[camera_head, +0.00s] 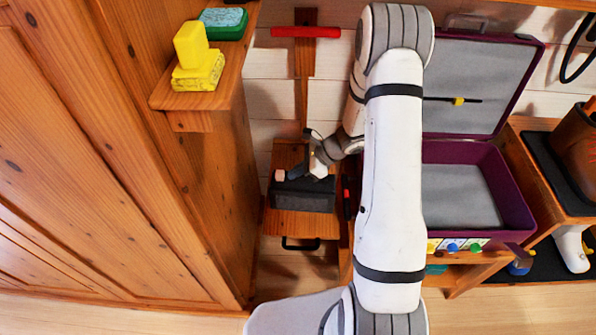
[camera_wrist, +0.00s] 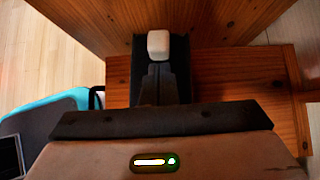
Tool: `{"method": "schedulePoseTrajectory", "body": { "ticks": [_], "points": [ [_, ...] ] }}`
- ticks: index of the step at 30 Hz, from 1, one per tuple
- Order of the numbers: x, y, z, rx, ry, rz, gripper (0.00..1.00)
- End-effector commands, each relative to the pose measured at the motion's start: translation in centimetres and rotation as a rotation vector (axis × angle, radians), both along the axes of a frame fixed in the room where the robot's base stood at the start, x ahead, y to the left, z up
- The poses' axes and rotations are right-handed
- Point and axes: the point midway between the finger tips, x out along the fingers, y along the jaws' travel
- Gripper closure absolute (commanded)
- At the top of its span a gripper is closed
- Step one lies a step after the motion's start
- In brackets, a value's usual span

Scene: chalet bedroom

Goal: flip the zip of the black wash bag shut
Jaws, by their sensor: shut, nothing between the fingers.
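The black wash bag (camera_head: 304,195) sits on a small wooden stand between the wooden cabinet and the purple case. A small white block (camera_head: 280,175), perhaps the zip's tab, shows at the bag's left end. In the wrist view the white block (camera_wrist: 158,44) lies just beyond my fingertips, over the dark bag (camera_wrist: 181,72). My gripper (camera_wrist: 154,68) is shut and empty, its dark fingers pointing along the bag toward the block. In the head view my gripper (camera_head: 297,175) is low over the bag. Whether it touches the bag or block I cannot tell.
The wooden cabinet (camera_head: 100,150) rises close on the left. Its shelf holds yellow blocks (camera_head: 196,62) and a green sponge-like block (camera_head: 222,22). An open purple case (camera_head: 512,190) stands on the right. A red bar (camera_head: 306,32) is behind the stand.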

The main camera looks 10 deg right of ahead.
Motion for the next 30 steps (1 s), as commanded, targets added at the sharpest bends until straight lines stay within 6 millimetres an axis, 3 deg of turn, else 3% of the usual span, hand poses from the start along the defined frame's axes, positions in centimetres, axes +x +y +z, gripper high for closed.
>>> {"method": "schedulePoseTrajectory", "body": {
  "ticks": [5,15,21,30],
  "points": [
    [-0.5,-2.9,0.0,0.001,0.000,-0.001,1.00],
    [-1.7,-8.2,5.3,0.000,-0.002,-0.001,1.00],
    [-2.1,-9.6,6.8,0.000,0.001,0.004,1.00],
    [-2.2,-9.8,7.1,0.000,0.001,0.007,1.00]
  ]
}}
